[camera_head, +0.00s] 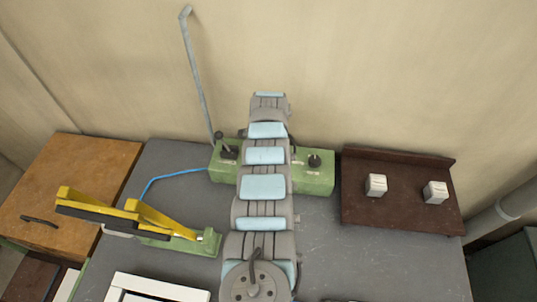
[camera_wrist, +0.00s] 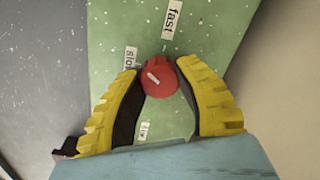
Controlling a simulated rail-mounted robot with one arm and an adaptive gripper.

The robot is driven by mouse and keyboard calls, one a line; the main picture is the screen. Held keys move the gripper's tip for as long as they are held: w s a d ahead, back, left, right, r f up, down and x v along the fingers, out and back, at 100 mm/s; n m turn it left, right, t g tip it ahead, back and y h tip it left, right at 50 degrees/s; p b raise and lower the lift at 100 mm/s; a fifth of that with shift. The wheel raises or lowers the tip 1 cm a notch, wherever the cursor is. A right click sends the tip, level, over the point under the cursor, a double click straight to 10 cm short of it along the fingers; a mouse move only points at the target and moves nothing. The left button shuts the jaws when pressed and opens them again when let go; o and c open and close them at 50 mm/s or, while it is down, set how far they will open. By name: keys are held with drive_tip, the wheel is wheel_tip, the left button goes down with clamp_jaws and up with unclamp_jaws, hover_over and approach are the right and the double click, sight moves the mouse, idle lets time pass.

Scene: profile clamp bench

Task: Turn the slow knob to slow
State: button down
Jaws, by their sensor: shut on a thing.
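A red round knob (camera_wrist: 165,86) stands on a green panel in the wrist view. My gripper (camera_wrist: 158,70) has its two yellow ribbed fingers on either side of it and is shut on it. A short white mark on the knob slants from upper left to lower right. A "slow" label (camera_wrist: 131,58) is at the knob's upper left, partly behind the left finger. A "fast" label (camera_wrist: 173,19) is above the knob. In the head view my arm hides the red knob and my gripper.
The green control box (camera_head: 318,183) stands at the bench's back, with a black control (camera_head: 228,151) left and another (camera_head: 314,160) right. A yellow-armed clamp (camera_head: 160,218) is at left. A brown stand (camera_head: 405,208) with two pale blocks is at right. A blue cable (camera_head: 165,178) runs from the box.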

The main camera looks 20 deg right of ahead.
drive_tip(key=n+b, duration=0.1)
drive_tip(key=n, duration=0.5)
drive_tip(key=shift+f+n, duration=0.1)
drive_tip(key=shift+n, duration=0.3)
idle(0.4)
drive_tip(key=c, duration=0.6)
unclamp_jaws()
drive_tip(key=shift+c, duration=0.2)
wheel_tip(320, 180, up, 12)
drive_tip(key=shift+s, duration=0.15)
drive_tip(key=shift+d, duration=0.15)
